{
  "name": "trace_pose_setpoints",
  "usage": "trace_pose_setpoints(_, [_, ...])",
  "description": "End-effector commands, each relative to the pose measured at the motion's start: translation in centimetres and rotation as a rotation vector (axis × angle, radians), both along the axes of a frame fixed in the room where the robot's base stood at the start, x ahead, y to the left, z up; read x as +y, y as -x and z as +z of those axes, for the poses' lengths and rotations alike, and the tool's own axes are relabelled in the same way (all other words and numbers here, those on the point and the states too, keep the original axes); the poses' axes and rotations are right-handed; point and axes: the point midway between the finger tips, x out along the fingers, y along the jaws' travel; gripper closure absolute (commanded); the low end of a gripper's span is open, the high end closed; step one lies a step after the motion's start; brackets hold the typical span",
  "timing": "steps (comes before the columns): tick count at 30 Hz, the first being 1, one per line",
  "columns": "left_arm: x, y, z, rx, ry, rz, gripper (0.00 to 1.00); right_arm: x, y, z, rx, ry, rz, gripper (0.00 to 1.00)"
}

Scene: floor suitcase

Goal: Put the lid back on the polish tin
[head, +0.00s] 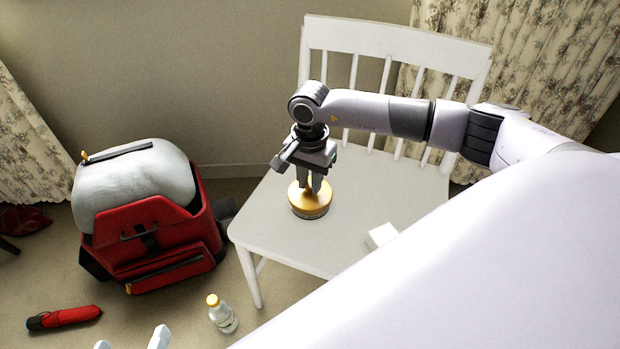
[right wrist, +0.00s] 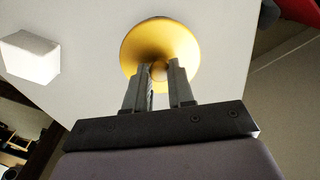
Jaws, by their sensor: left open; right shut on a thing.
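The golden lid (head: 300,200) is a round disc with a small knob on top. It sits over the polish tin (head: 314,215), whose dark side shows just under the lid's edge on the white chair seat. I cannot tell whether the lid is fully seated. My right gripper (head: 316,187) points down and is shut on the lid's knob. In the right wrist view the fingers (right wrist: 168,72) close on the knob of the lid (right wrist: 160,38), which hides the tin. My left gripper (head: 132,341) is open and empty at the bottom edge, low and away from the chair.
A white block (head: 381,236) lies on the chair seat (head: 270,235), right of the tin. The chair's backrest (head: 390,40) rises behind my right arm. A red backpack (head: 150,240), a red umbrella (head: 65,317) and a bottle (head: 223,318) are on the floor at left.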

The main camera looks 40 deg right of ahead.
Motion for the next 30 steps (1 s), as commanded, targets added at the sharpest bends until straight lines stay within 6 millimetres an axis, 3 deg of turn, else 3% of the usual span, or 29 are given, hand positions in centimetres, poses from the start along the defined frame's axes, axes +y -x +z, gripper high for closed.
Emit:
trace_pose_setpoints(7, [-0.01,0.01,0.01,0.000,0.000,0.000,0.05,0.01,0.00,0.02,0.000,0.000,0.000,1.00])
trace_pose_setpoints(8, [-0.01,0.01,0.01,0.000,0.000,0.000,0.05,0.01,0.00,0.02,0.000,0.000,0.000,0.70])
trace_pose_setpoints(10, [-0.01,0.02,0.00,0.000,0.000,0.000,0.05,0.01,0.00,0.01,0.000,0.000,0.000,0.48])
trace_pose_setpoints(16, [-0.01,0.02,0.00,0.000,0.000,0.000,0.05,0.02,0.01,0.00,0.000,0.000,0.000,0.47])
trace_pose_setpoints(17, [-0.01,0.02,0.00,0.000,0.000,0.000,0.05,0.02,0.02,-0.01,0.000,0.000,0.000,0.44])
trace_pose_setpoints(19, [-0.01,0.02,-0.01,0.001,0.000,0.000,0.05,0.02,0.02,-0.01,0.000,-0.001,0.000,0.22])
trace_pose_setpoints(30, [0.03,0.15,0.03,0.004,-0.003,-0.001,0.05,0.03,0.01,0.21,0.000,0.000,0.000,0.22])
